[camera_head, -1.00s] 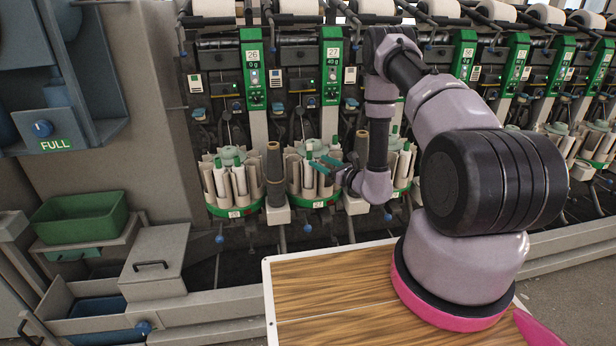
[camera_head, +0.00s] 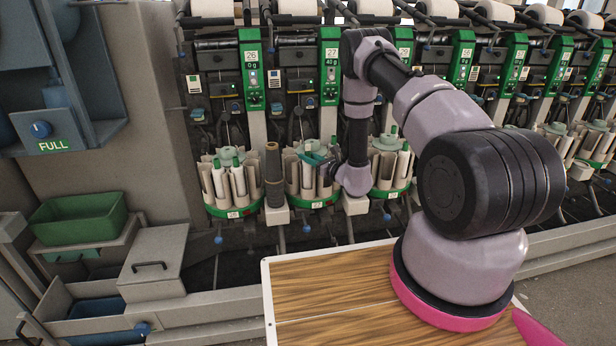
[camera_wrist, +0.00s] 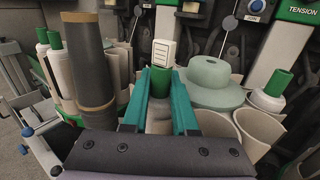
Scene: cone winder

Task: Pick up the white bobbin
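The white bobbin with a green top (camera_wrist: 160,82) stands upright among the holders of the magazine under unit 27. In the wrist view it is between the two teal fingers of my gripper (camera_wrist: 164,95), one finger on each side. The fingers look spread. Whether either one touches the bobbin is hard to tell. In the head view my gripper (camera_head: 314,160) is over the unit 27 magazine (camera_head: 318,203), and its fingers partly cover the bobbin tops there. The lower part of the bobbin is hidden by its holder and by my gripper.
A dark grey cone-shaped post (camera_wrist: 85,60) stands close to the left of my gripper. A pale green domed cap (camera_wrist: 210,82) is close on the right. Another green-topped bobbin (camera_wrist: 273,88) is farther right. More magazines (camera_head: 232,182) flank this one. A wooden tabletop (camera_head: 330,295) is in front.

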